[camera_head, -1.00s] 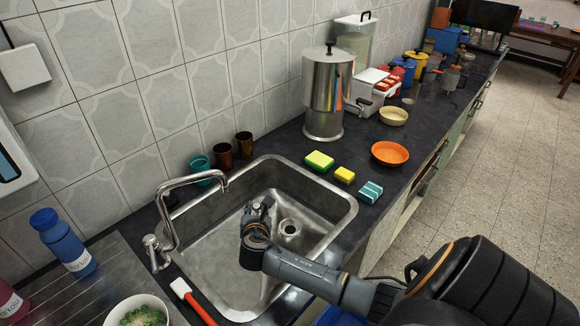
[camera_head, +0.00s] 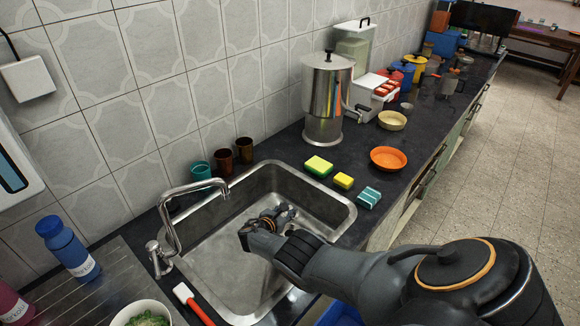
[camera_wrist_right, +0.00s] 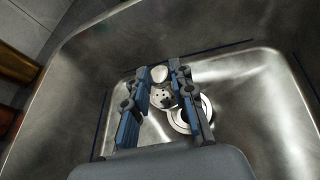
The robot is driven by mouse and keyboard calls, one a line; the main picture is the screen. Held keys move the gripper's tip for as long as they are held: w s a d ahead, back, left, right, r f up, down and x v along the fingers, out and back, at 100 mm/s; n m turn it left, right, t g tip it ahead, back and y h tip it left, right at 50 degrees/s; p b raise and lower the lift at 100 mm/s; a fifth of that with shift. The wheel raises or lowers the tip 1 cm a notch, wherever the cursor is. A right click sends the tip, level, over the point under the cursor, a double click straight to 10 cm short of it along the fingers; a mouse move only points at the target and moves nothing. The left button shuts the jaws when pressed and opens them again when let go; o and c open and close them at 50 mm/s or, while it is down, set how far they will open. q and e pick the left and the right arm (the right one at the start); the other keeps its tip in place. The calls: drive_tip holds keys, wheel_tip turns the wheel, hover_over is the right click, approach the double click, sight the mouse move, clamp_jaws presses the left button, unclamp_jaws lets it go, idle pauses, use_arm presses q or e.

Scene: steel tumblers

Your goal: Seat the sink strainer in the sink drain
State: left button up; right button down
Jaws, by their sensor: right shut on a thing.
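The steel sink (camera_head: 215,265) is set in the dark counter. My right gripper (camera_head: 284,214) reaches low into it, its fingers over the drain area. In the right wrist view the fingers (camera_wrist_right: 160,76) are shut on the sink strainer (camera_wrist_right: 163,98), a small perforated metal disc with a pale round knob. The round drain (camera_wrist_right: 206,116) shows just right of the strainer, partly covered by the right finger. The strainer appears to overlap the drain's left edge and is not centred on it; its height above the drain is unclear. In the head view my gripper hides strainer and drain. My left gripper is not in view.
The faucet (camera_head: 172,215) arches over the sink's left side. A red-handled brush (camera_head: 195,303) lies by the front left rim. Sponges (camera_head: 343,180) and an orange bowl (camera_head: 389,158) are right of the sink. Several cups (camera_head: 223,161) stand behind it.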

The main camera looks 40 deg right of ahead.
drive_tip(key=shift+s+f, duration=0.1)
idle(0.3)
drive_tip(key=shift+f+b, duration=0.35)
drive_tip(key=shift+b, duration=0.05)
wheel_tip(320, 180, down, 9)
drive_tip(key=b, duration=0.9)
drive_tip(key=shift+r, duration=0.15)
drive_tip(key=c, duration=1.1)
unclamp_jaws()
